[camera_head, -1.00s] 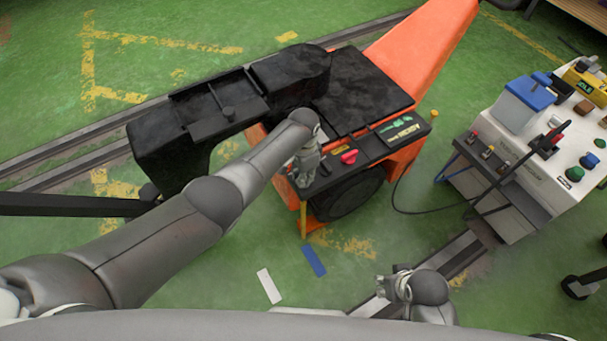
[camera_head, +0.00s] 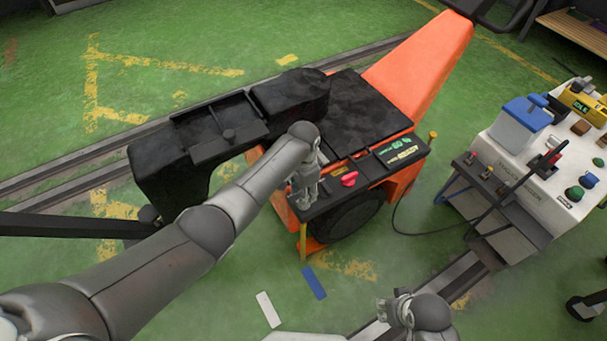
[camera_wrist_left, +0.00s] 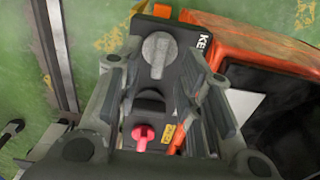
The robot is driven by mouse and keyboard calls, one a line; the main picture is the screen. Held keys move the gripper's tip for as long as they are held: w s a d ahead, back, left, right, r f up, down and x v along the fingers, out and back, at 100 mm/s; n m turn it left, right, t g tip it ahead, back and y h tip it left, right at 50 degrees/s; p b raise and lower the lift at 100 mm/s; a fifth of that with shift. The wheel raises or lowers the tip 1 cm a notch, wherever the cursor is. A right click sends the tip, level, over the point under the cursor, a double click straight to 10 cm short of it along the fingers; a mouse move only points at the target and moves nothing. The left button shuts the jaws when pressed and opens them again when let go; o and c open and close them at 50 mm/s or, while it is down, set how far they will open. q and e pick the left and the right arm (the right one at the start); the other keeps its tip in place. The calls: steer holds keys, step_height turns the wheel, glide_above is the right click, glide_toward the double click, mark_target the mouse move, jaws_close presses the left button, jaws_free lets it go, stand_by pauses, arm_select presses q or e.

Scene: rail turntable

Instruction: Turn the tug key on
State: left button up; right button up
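The orange tug (camera_head: 420,62) stands in the middle of the head view with a black control panel at its near side. My left gripper (camera_head: 306,196) points down over the panel's left end. In the left wrist view, the grey key knob (camera_wrist_left: 157,54) sits on a dark plate marked with letters starting "KE". The left gripper (camera_wrist_left: 156,72) is open, with one finger on each side of the knob; I cannot tell if they touch it. In the head view the gripper hides the key. My right gripper (camera_head: 394,312) is low in the picture, away from the tug; its finger state is unclear.
A red knob (camera_head: 349,179) sits on the panel beside the left gripper, next to a display (camera_head: 401,151) reading "READY". A white control console (camera_head: 540,190) with several buttons stands at the right. A cable runs between tug and console.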

arm_select(q)
step_height(320, 180, up, 9)
stand_by(0.4)
steer(key=shift+f, duration=0.1)
